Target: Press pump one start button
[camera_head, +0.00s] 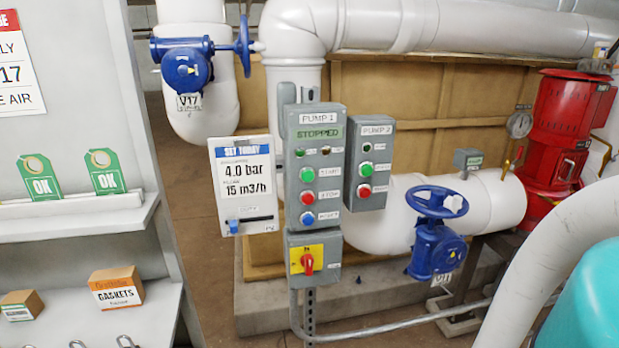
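The grey pump 1 box (294,148) stands upright on a post near the middle of the head view. Its label reads "PUMP 1" and its display (319,133) reads "STOPPED". Its green start button (307,175) sits above a red stop button (307,197) and a blue button (307,218). Two small lamps are under the display. A smaller pump 2 box (373,150) is just to the right, with its own green button (366,169) and red button (364,191). My gripper is not in view.
A red and yellow rotary switch (307,262) is below the pump 1 box. A board (240,180) reading 4.0 bar hangs to its left. Blue valves (436,245) sit on white pipes. A shelf (80,228) stands at the left, a teal object (590,305) at the lower right.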

